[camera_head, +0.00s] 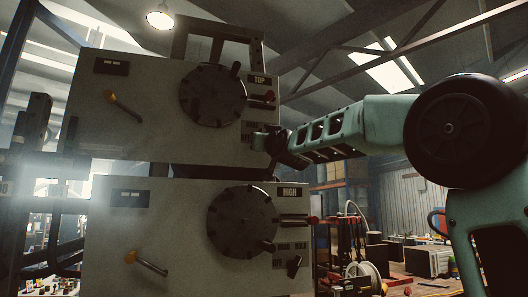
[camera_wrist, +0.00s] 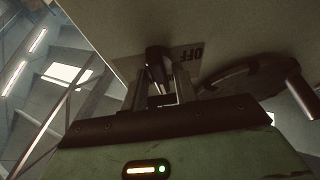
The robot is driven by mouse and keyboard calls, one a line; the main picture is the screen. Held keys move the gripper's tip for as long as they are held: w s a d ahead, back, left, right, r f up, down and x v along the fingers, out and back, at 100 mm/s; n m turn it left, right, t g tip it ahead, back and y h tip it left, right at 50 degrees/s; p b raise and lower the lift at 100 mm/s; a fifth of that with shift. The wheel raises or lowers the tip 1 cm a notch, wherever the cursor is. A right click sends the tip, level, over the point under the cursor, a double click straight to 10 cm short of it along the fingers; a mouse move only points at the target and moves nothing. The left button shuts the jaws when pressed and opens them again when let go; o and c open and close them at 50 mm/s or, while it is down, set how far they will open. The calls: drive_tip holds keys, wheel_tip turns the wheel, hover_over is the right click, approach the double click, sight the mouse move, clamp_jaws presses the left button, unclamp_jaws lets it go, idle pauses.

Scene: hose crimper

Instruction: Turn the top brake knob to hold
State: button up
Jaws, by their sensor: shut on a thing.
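The upper panel (camera_head: 150,110), labelled TOP, carries a large dark handwheel and a small brake knob near its lower right. In the head view my gripper (camera_head: 268,142) covers that knob. In the wrist view the dark top brake knob (camera_wrist: 156,58) stands between the fingers of my gripper (camera_wrist: 163,82), beside an upside-down OFF label (camera_wrist: 188,53). The gripper is shut on the knob. The knob's exact pointing direction is hard to tell.
A similar lower panel (camera_head: 130,220), labelled HIGH, has its own handwheel (camera_head: 242,222), yellow-tipped lever (camera_head: 150,263) and dark brake knob (camera_head: 293,266). The upper handwheel (camera_head: 213,95) and a red-tipped lever (camera_head: 262,98) are close to my gripper.

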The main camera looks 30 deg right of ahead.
drive_tip(key=shift+a+r+m+g+h+p, duration=0.1)
drive_tip(key=shift+m+g+h+p, duration=0.45)
drive_tip(key=shift+m, duration=1)
drive_tip(key=shift+d+f+m+g+h+p, duration=0.1)
drive_tip(key=shift+m+g+h+p, duration=0.15)
drive_tip(key=shift+m+h+p, duration=0.95)
drive_tip(key=shift+a+r+m+g+h+p, duration=0.1)
drive_tip(key=shift+m+g+h+p, duration=0.25)
drive_tip(key=shift+m, duration=1.6)
drive_tip(key=o, duration=0.6)
drive_tip(key=shift+b+v, duration=4.8)
drive_tip(key=shift+v, duration=3.9)
